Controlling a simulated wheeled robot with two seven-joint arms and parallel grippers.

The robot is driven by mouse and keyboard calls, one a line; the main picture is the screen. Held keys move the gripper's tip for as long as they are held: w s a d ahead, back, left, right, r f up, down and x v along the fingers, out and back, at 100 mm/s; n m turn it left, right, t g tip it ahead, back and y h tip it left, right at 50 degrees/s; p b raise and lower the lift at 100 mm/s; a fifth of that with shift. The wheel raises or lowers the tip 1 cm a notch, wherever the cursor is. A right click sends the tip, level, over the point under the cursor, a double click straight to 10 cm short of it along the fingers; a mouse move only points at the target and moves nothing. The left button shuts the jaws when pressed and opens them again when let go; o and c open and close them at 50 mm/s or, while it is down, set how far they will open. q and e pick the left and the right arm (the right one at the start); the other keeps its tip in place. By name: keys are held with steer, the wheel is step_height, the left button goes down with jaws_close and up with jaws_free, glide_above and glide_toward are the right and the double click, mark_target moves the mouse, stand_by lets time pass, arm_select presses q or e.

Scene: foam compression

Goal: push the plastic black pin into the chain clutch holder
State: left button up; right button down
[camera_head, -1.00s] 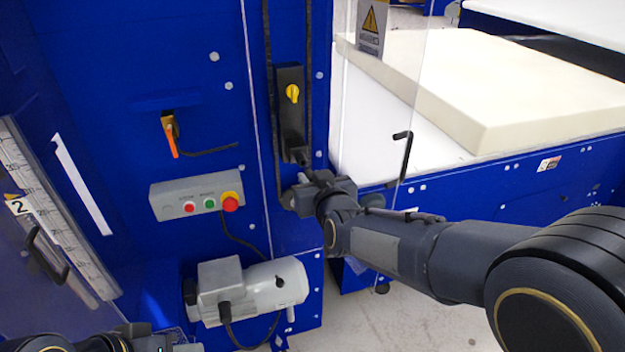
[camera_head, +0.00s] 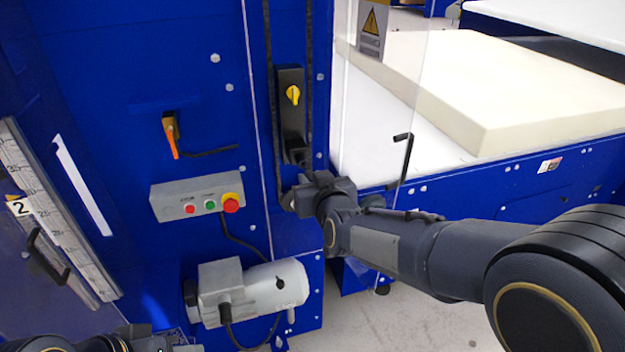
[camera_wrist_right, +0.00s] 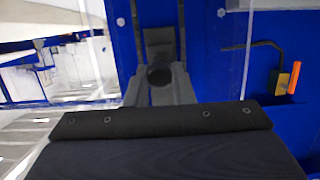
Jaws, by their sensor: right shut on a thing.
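My right gripper (camera_head: 303,172) is in front of the blue machine's post, just below a black housing (camera_head: 290,100) with a yellow knob. In the right wrist view its two grey fingers (camera_wrist_right: 159,88) close on a dark round-ended piece, which looks like the black pin (camera_wrist_right: 159,74). A dark grey block (camera_wrist_right: 159,42), perhaps the chain clutch holder, lies directly beyond the pin. I cannot tell how far the pin sits in it. In the head view the pin is hard to make out at the fingertips. My left gripper (camera_head: 150,342) shows only partly at the bottom left, its fingers unclear.
Dark chains or cables run vertically beside the black housing. A grey button box (camera_head: 197,195), an orange-handled switch (camera_head: 170,135) and a motor (camera_head: 250,290) are to the left. A clear panel (camera_head: 385,110) stands to the right, before a foam block (camera_head: 490,85).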

mark_target(308, 170)
steer(key=shift+w+a+b, duration=0.15)
steer(key=shift+w+a, duration=0.1)
steer(key=shift+w, duration=0.5)
steer(key=shift+w+a+b, duration=0.15)
steer(key=shift+w+a, duration=0.1)
steer(key=shift+w, duration=0.45)
steer(key=c, duration=1.2)
jaws_free()
steer(key=shift+o, duration=0.2)
steer(key=s+d+p, duration=0.1)
steer(key=s+d, duration=0.1)
steer(key=s, duration=0.3)
steer(key=shift+s, duration=0.35)
